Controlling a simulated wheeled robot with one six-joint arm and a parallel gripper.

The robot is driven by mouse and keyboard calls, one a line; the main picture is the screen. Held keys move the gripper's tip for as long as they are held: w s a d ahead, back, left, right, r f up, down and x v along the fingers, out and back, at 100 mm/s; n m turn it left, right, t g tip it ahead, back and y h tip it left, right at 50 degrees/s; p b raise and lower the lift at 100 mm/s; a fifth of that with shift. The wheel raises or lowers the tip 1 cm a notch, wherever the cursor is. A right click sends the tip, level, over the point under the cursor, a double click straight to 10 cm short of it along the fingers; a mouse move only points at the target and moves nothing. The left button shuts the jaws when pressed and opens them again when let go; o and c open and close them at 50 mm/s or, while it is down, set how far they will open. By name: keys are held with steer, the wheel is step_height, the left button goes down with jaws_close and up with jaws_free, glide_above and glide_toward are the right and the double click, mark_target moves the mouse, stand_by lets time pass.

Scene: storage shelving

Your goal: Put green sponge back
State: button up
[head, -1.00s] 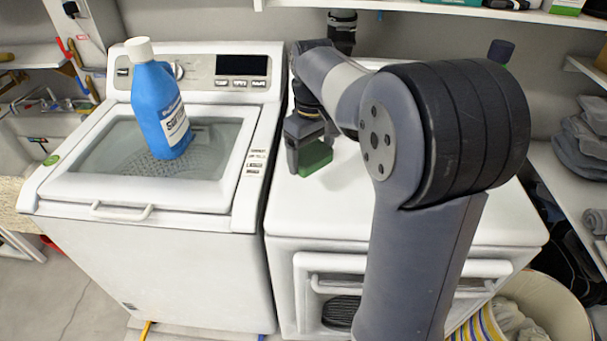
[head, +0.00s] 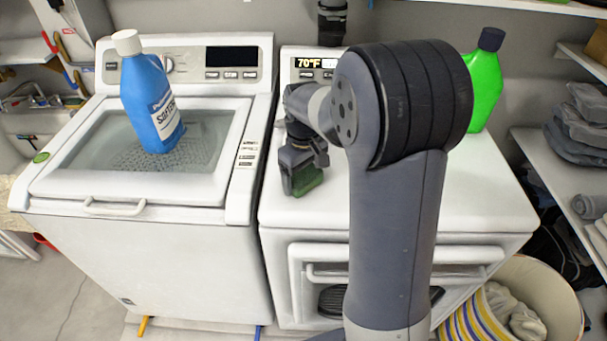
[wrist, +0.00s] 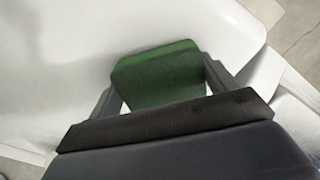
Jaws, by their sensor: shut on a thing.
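The green sponge (head: 308,182) is between the fingers of my gripper (head: 300,180), over the front left part of the white dryer top (head: 390,205). In the wrist view the green sponge (wrist: 158,75) sits between the two fingers of my gripper (wrist: 165,95), which is shut on it. I cannot tell whether the sponge touches the dryer top below it.
A blue bottle (head: 152,98) stands on the washer lid (head: 75,182) at left. A green bottle (head: 483,85) stands at the dryer's back right, partly behind my arm. Shelves with folded grey cloths (head: 585,125) are at right. A striped basket (head: 555,300) is on the floor.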

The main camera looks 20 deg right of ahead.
mark_target(304, 175)
steer(key=shift+f, duration=0.15)
steer(key=o, duration=1)
steer(key=shift+c, duration=0.2)
step_height(304, 175, up, 12)
